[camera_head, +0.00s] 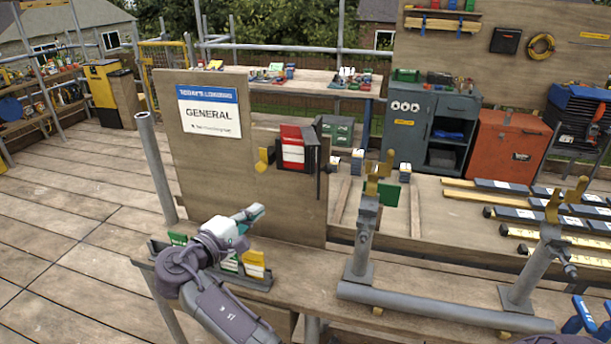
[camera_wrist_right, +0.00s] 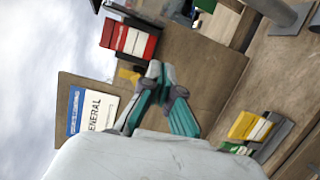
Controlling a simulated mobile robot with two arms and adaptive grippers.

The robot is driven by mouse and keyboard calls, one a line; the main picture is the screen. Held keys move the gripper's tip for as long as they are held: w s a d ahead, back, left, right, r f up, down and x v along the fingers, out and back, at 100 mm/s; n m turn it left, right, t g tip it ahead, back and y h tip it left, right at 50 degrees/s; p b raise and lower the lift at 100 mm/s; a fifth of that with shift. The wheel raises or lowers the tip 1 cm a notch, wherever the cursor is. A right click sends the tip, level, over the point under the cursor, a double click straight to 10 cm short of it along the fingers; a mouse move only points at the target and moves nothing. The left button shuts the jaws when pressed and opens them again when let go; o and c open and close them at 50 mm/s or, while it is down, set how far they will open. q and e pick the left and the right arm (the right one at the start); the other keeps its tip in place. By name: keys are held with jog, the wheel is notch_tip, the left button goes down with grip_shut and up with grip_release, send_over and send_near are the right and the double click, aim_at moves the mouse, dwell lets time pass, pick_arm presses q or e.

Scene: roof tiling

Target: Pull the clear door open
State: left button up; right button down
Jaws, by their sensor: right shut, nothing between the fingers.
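A red box with white label panels (camera_head: 292,148) is mounted on the upright wooden board. A dark, thin panel (camera_head: 311,156) stands out at its right side; I cannot tell whether this is the clear door. The red and white box also shows at the top of the right wrist view (camera_wrist_right: 130,40). My right gripper (camera_head: 256,213) is shut and empty, below and left of the box in the head view, apart from it. Its teal and grey fingers show in the right wrist view (camera_wrist_right: 156,76). My left gripper is not in view.
A "GENERAL" sign (camera_head: 209,112) and a yellow tag (camera_head: 264,158) are on the wooden board (camera_head: 290,215). A card rack (camera_head: 258,280) stands on the bench below my right gripper. Metal stands with yellow forks (camera_head: 362,240) rise to the right.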

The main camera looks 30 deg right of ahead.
notch_tip(320, 180, up, 6)
jog(key=s+f+m+g+h, duration=0.1)
jog(key=s+m, duration=0.1)
jog(key=p, duration=0.5)
send_near(316, 168)
jog(key=w+d, duration=0.3)
jog(key=w, duration=0.1)
jog(key=shift+s+d+p, duration=0.3)
jog(key=shift+d+p, duration=0.05)
jog(key=shift+d, duration=0.25)
jog(key=shift+s+d+p, duration=0.25)
jog(key=shift+d+p, duration=0.1)
jog(key=shift+d, duration=0.25)
jog(key=shift+s+d+f, duration=0.15)
jog(key=shift+s+d, duration=0.05)
jog(key=shift+d, duration=0.05)
jog(key=shift+w+f, duration=0.1)
